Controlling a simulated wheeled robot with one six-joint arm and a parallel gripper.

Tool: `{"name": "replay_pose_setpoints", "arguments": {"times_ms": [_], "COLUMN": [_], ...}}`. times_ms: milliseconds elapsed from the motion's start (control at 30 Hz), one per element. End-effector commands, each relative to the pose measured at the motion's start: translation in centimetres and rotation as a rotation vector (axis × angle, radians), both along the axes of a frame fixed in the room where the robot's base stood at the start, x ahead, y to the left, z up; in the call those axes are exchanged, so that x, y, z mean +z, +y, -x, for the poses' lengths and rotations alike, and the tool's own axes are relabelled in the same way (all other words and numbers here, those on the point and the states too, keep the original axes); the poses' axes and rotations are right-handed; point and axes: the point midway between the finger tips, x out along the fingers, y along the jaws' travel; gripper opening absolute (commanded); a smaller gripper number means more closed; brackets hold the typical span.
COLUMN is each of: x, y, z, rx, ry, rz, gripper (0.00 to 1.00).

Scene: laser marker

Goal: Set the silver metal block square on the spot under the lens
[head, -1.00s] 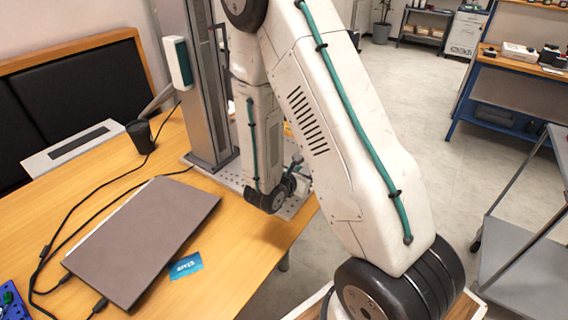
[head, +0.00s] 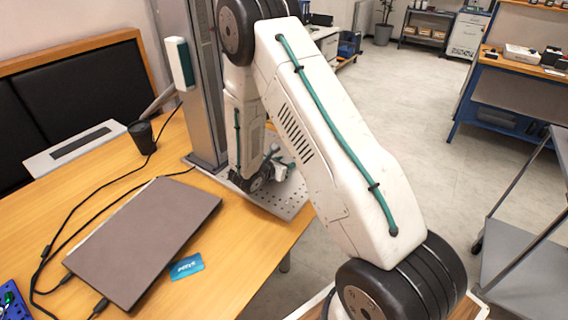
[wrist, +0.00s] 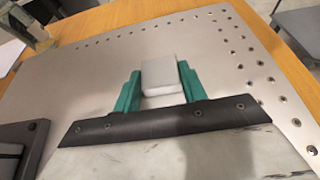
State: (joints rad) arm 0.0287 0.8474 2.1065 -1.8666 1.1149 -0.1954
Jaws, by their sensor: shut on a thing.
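The silver metal block (wrist: 161,76) is a small light-grey piece between the green fingers of my gripper (wrist: 160,82) in the wrist view. My gripper is shut on it, over the perforated metal plate (wrist: 215,42). I cannot tell whether the block touches the plate. In the head view the plate (head: 288,197) lies at the foot of the grey column (head: 205,130), and my arm hides the block. The lens and the spot under it are not clearly visible in either view.
A closed laptop (head: 145,240) lies on the wooden table (head: 225,275), with a blue card (head: 186,266) and cables beside it. A black cup (head: 141,136) stands left of the column. In the wrist view a dark object (wrist: 20,150) sits at lower left.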

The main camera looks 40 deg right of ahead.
Motion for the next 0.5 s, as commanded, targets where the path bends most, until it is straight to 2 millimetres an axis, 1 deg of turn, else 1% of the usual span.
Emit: {"name": "replay_pose_setpoints", "arguments": {"times_ms": [300, 333, 400, 500], "x": [-0.24, -0.23, -0.20, -0.20], "y": [0.02, 0.02, 0.01, 0.01], "z": [0.00, -0.01, -0.02, -0.01], "rx": [0.001, 0.001, 0.000, 0.001], "ry": [-0.002, -0.001, -0.002, -0.001], "rz": [0.000, 0.000, 0.000, 0.000], "gripper": [0.13, 0.47, 0.63, 0.63]}}
